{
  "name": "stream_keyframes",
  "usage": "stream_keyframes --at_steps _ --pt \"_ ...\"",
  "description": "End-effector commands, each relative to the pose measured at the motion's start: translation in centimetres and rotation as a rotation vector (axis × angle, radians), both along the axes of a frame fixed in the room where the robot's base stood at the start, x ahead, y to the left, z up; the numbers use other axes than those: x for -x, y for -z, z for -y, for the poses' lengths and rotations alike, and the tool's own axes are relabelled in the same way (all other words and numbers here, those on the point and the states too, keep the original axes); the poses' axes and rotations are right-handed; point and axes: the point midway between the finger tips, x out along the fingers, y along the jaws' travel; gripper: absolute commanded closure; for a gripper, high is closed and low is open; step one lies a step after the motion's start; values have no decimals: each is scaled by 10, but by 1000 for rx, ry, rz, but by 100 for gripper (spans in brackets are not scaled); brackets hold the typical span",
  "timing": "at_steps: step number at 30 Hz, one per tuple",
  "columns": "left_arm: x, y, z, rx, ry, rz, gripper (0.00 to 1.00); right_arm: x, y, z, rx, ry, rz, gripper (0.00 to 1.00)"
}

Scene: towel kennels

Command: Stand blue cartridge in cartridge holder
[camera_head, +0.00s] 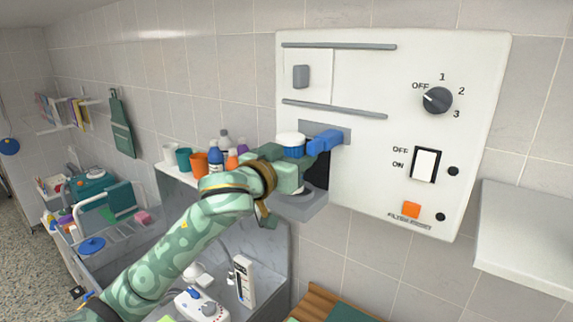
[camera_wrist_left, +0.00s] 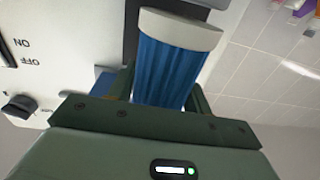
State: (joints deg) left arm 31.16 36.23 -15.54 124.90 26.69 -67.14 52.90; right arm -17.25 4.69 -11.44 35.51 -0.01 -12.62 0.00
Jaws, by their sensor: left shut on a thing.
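The blue cartridge has a white end cap and pleated blue sides. Its top (camera_head: 291,140) shows in the head view, and it fills the middle of the left wrist view (camera_wrist_left: 172,65). My left gripper (camera_head: 293,168) is shut around it and holds it roughly upright in front of the white panel. A grey cup-like bracket (camera_head: 302,207), apparently the cartridge holder, juts from the panel just below the gripper. A white lower end shows close over this bracket; I cannot tell whether it is seated. My gripper hides the cartridge's middle. My right gripper is out of view.
A blue lever-like part (camera_head: 325,141) sits beside the cartridge on the white panel (camera_head: 380,150). The panel carries a dial (camera_head: 437,100) and a switch (camera_head: 425,165). Cups and bottles stand on a shelf at left. A grey shelf (camera_head: 525,240) is at right.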

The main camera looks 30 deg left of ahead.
Motion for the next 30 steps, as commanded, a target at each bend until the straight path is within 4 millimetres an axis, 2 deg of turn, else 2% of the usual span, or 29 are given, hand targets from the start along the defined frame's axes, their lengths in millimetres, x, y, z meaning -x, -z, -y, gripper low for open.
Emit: stream_keyframes --at_steps 10,18,30 --pt "-28 7 4 -1 1 2 76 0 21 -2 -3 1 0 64" --pt "-28 21 4 0 0 0 76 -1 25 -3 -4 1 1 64" --pt "-27 23 4 0 0 1 76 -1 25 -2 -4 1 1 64"
